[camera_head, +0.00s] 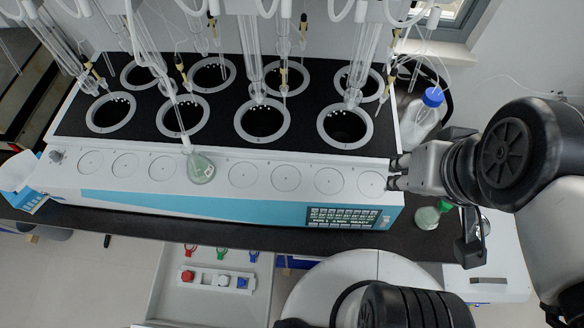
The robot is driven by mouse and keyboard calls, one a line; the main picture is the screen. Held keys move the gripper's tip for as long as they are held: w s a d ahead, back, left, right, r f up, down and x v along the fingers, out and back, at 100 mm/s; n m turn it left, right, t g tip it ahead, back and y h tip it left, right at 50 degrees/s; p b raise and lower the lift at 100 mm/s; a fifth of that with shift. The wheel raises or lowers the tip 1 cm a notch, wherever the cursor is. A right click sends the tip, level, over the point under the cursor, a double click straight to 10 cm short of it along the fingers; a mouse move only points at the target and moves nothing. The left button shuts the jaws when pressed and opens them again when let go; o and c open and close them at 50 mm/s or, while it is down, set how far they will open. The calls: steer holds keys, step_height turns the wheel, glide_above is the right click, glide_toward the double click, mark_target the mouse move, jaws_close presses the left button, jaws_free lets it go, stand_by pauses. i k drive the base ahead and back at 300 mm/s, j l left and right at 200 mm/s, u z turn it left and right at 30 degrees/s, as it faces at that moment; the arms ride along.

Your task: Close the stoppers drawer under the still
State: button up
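The still (200,208) is a long white and blue unit with a black top on a dark bench. Below the bench front, a pale grey drawer (165,290) stands pulled out. The drawer's front edge is cut off by the bottom of the picture. My gripper (391,172) is at the still's right end, well above and to the right of the drawer. Its two fingertips are apart with nothing visible between them.
A green-capped flask (428,217) is on the bench below my gripper. A blue-capped bottle (428,112) stands behind it. Floor left of the drawer (80,275) looks clear.

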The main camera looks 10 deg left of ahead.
mark_target(201, 302)
steer(key=u, duration=0.45)
steer(key=k+u, duration=0.1)
steer(key=u, duration=0.85)
steer(key=k+u, duration=0.1)
steer(key=u, duration=0.85)
steer(key=k+j+u, duration=0.3)
steer(key=j, duration=0.25)
steer(key=i+l, duration=0.55)
steer(key=l+u, duration=0.05)
steer(key=l, duration=0.05)
